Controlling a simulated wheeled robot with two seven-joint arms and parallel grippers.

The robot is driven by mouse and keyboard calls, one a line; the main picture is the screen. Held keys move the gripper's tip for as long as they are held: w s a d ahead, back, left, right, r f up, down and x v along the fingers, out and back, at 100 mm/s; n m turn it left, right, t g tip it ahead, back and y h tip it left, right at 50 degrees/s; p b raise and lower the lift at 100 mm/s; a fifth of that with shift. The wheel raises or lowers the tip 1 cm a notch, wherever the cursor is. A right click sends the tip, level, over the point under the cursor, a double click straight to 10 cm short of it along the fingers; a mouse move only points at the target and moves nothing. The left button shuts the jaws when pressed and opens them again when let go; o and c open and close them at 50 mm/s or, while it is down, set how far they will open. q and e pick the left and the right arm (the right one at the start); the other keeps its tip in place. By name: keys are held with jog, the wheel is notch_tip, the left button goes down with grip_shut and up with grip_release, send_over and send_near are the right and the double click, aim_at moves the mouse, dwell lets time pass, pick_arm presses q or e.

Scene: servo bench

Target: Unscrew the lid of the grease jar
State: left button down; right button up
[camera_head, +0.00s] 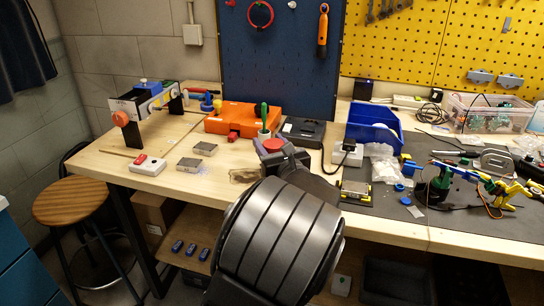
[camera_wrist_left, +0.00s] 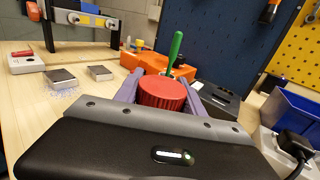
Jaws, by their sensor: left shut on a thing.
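The grease jar's red ribbed lid (camera_wrist_left: 162,94) is in the middle of the left wrist view, between the two purple-grey fingers of my left gripper (camera_wrist_left: 161,97). The fingers are shut on the lid from both sides. In the head view the red lid (camera_head: 273,145) shows as a small patch just beyond my left gripper (camera_head: 277,157), above the wooden bench. The jar body is hidden behind the gripper in both views, so I cannot tell how the lid sits on it. My right gripper is not in view.
Small grey blocks (camera_head: 204,148) and a white box with a red button (camera_head: 148,165) lie to the left. A blue bin (camera_head: 372,124) stands to the right. The bench's front left is mostly clear.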

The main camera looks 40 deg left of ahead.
pick_arm(q)
notch_tip(320, 180, up, 10)
jog(key=p, duration=0.3)
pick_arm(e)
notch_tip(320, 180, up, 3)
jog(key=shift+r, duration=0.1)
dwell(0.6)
